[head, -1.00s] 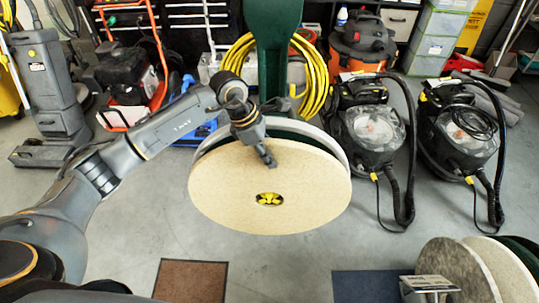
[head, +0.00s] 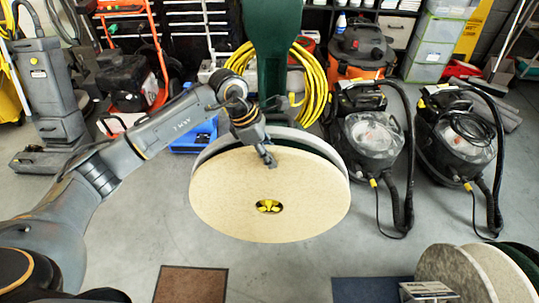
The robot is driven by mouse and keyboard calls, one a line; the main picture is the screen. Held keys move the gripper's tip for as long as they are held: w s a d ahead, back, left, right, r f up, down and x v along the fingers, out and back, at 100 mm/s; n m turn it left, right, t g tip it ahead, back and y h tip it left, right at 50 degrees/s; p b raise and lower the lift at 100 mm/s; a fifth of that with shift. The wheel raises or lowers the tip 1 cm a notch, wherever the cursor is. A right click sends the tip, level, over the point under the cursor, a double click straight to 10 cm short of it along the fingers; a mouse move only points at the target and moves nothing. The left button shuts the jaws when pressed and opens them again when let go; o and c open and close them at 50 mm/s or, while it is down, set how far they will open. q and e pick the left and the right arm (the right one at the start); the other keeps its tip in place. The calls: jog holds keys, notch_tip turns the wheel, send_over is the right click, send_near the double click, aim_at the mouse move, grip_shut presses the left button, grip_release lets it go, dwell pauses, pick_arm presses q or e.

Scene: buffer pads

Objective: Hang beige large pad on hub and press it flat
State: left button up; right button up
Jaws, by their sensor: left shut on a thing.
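The beige large pad (head: 270,222) is a big round disc in the middle of the head view, facing me. A yellow hub (head: 269,206) shows through its centre hole. Behind the pad is a round grey-rimmed disc head (head: 215,148) on a dark green column; its edge shows above the pad. My left gripper (head: 270,160) is shut on the pad's upper edge. The pad's top edge sits a little in front of the disc head; whether its back touches it is hidden. My right gripper is not in view.
A rack with several upright pads (head: 455,272) stands at the lower right. A brown mat (head: 190,284) and a blue mat (head: 372,290) lie on the floor. Two black vacuums (head: 375,145) with hoses stand at the right. Grey floor around the pad is clear.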

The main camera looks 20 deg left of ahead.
pick_arm(q)
jog(key=shift+w+r, duration=0.25)
jog(key=shift+r, duration=0.3)
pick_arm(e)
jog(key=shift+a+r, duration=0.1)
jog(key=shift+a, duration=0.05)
pick_arm(q)
jog(key=o, duration=0.8)
jog(key=shift+s, duration=0.1)
jog(key=shift+o, duration=0.8)
jog(key=shift+s, duration=0.1)
jog(key=shift+f, duration=0.15)
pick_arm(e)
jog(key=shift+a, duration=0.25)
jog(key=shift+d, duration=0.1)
